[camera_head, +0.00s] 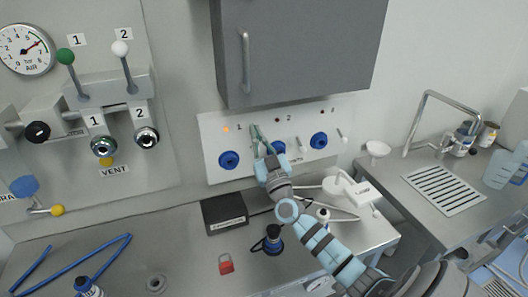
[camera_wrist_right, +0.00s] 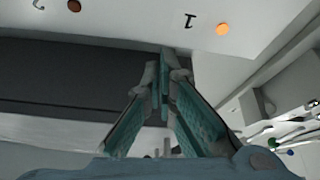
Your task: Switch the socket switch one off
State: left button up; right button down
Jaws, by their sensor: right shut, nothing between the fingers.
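The white socket panel (camera_head: 205,135) is on the back wall under the grey cabinet, with blue sockets and labels 1, 2 and 3. The indicator light (camera_head: 226,130) beside label 1 glows orange; it also glows in the right wrist view (camera_wrist_right: 222,29). My right gripper (camera_head: 254,130) is shut and empty, its fingertips just right of label 1, above the first blue socket's right side. Socket switch one is not visible; the gripper covers that area. In the right wrist view the closed fingertips (camera_wrist_right: 165,62) point toward the panel; contact cannot be told. My left gripper is not in view.
Switch two (camera_head: 299,143) and switch three (camera_head: 341,134) stick out beside their sockets (camera_head: 319,140). The grey cabinet (camera_head: 300,45) hangs close above. A black box (camera_head: 224,213), a red padlock (camera_head: 226,264) and a white device (camera_head: 350,190) stand on the bench below.

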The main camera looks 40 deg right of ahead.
pick_arm(q)
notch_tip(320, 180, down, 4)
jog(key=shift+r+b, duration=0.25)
jog(key=shift+b, duration=0.8)
pick_arm(e)
jog(key=f, duration=0.4)
jog(key=shift+d+f, duration=0.1)
jog(key=shift+d, duration=0.25)
